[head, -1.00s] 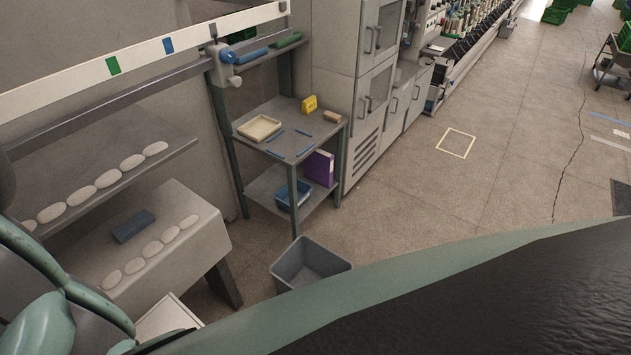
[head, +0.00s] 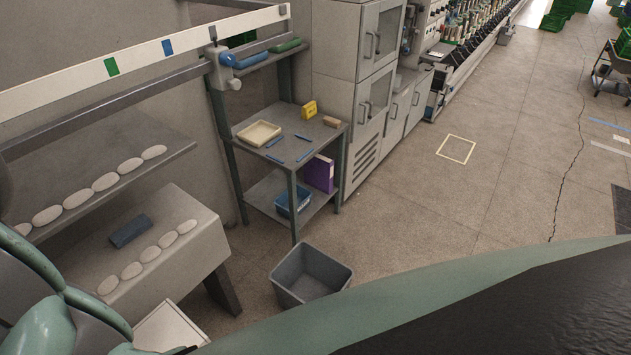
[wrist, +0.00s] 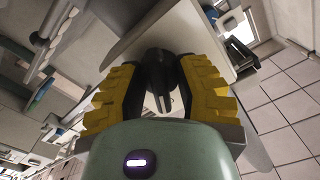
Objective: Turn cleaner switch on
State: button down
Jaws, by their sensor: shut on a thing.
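In the wrist view, my gripper (wrist: 160,75) has two yellow ribbed fingers, closed around a black knob-like thing (wrist: 158,68). The black thing sits between the fingertips, in front of a pale grey panel (wrist: 140,30). I cannot tell for sure that it is the cleaner switch, nor which way it is turned. No label or marking on it can be read. In the head view neither my gripper nor a cleaner switch shows.
In the head view, a grey bin (head: 310,275) stands on the floor beside a shelf rack (head: 290,140) holding a cream tray (head: 259,133). A grey cabinet (head: 358,110) stands behind. White oval pieces (head: 105,182) lie on ledges at left. Open floor (head: 480,190) lies to the right.

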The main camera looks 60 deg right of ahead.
jog(key=c, duration=0.5)
grip_release()
jog(key=shift+r, duration=0.1)
jog(key=shift+r, duration=4.95)
